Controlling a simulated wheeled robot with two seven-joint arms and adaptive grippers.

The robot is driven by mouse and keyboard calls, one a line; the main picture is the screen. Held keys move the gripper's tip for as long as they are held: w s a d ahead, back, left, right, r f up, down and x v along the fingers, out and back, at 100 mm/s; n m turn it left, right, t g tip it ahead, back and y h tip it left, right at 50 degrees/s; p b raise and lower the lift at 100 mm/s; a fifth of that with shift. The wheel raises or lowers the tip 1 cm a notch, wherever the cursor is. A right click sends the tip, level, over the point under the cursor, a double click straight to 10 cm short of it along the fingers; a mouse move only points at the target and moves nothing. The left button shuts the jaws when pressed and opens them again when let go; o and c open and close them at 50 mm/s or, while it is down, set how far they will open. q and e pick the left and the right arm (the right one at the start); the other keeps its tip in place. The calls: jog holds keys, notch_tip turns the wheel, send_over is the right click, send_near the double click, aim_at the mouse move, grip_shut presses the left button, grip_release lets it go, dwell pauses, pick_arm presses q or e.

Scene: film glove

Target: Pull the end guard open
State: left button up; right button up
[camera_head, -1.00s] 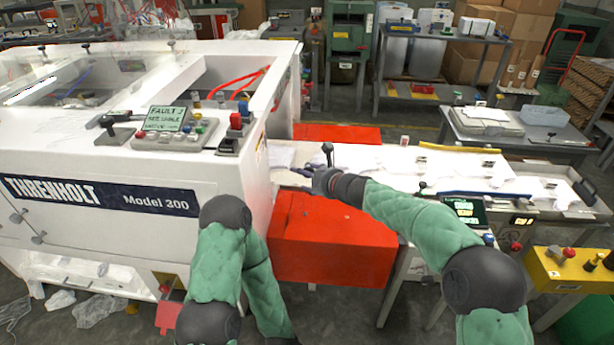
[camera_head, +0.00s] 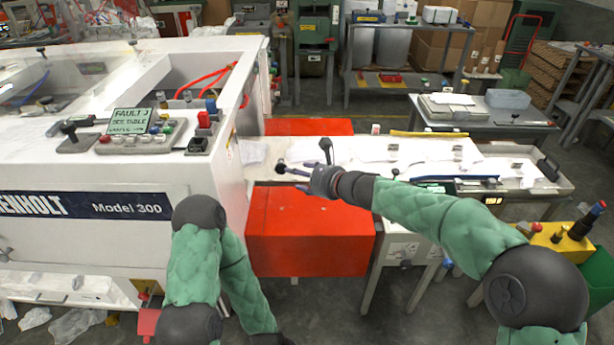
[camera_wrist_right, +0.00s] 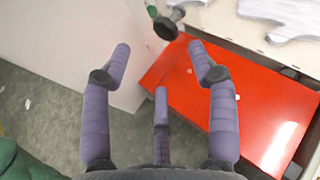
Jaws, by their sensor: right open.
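A large red box-like panel (camera_head: 310,235), which may be the end guard, stands at the white machine's right end. It also shows in the right wrist view (camera_wrist_right: 255,115). A black double-ended knob (camera_wrist_right: 168,22) is just beyond my right fingertips in the wrist view, near the white machine edge. It seems to be the dark knob in the head view (camera_head: 281,168). My right gripper (camera_wrist_right: 160,60) is open and empty, its three purple fingers spread above the red panel's edge. It also shows in the head view (camera_head: 305,174). My left arm hangs low; its gripper is out of view.
The white machine (camera_head: 90,245) fills the left, with a fault screen (camera_head: 130,121) on top. A second red panel (camera_head: 308,127) lies behind the conveyor. A white conveyor table (camera_head: 400,150) runs right. A yellow box (camera_head: 560,240) with buttons is at lower right. Grey floor shows below.

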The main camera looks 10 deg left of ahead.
jog(key=shift+v, duration=1.15)
jog(key=shift+f, duration=0.1)
jog(key=s+d+f+n+g+h, duration=0.1)
jog(key=s+d+f+n+h, duration=0.3)
jog(key=f, duration=0.6)
jog(key=s+d+f+n+g, duration=0.1)
jog(key=d+f, duration=0.6)
jog(key=f, duration=0.3)
jog(key=s+d+f+n+g+h, duration=0.25)
jog(key=d+f, duration=0.25)
jog(key=f, duration=0.4)
jog(key=s+d+f+n+h+p, duration=0.1)
jog(key=s+d+f+n+h, duration=0.1)
jog(key=s+d+f+n, duration=0.65)
jog(key=s+f+n+g, duration=0.1)
jog(key=s+f, duration=0.2)
jog(key=s, duration=0.5)
jog(key=s+f+n+g, duration=0.1)
jog(key=s+f, duration=0.2)
jog(key=s, duration=0.5)
jog(key=shift+s+d+n+y, duration=0.25)
jog(key=shift+d+n+y, duration=0.15)
jog(key=shift+d+y, duration=0.05)
jog(key=shift+f, duration=0.1)
jog(key=shift+c, duration=0.3)
